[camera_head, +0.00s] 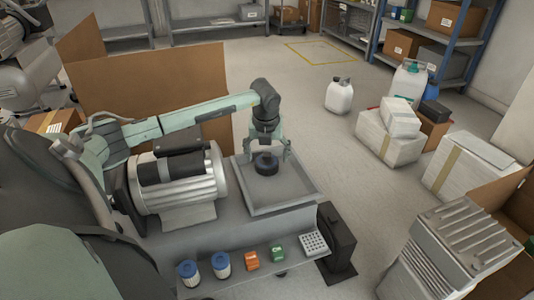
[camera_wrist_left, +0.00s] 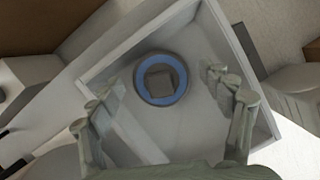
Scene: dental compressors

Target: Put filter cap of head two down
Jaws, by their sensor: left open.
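The filter cap (camera_head: 265,164) is a dark round piece lying in a shallow grey tray (camera_head: 292,203). In the left wrist view the cap (camera_wrist_left: 161,79) shows a blue ring with a dark square middle, and it lies near one wall of the tray (camera_wrist_left: 215,135). My left gripper (camera_head: 267,151) is open above the tray, pointing down. Its two fingers are on either side of the cap, and in the wrist view gaps show between each finger and the cap. My right gripper is in neither view.
A silver finned compressor motor (camera_head: 182,182) stands left of the tray. In front are two blue-white filters (camera_head: 221,265), an orange box (camera_head: 251,260), a green box (camera_head: 278,254) and a white perforated block (camera_head: 314,243). A cardboard panel (camera_head: 150,85) stands behind.

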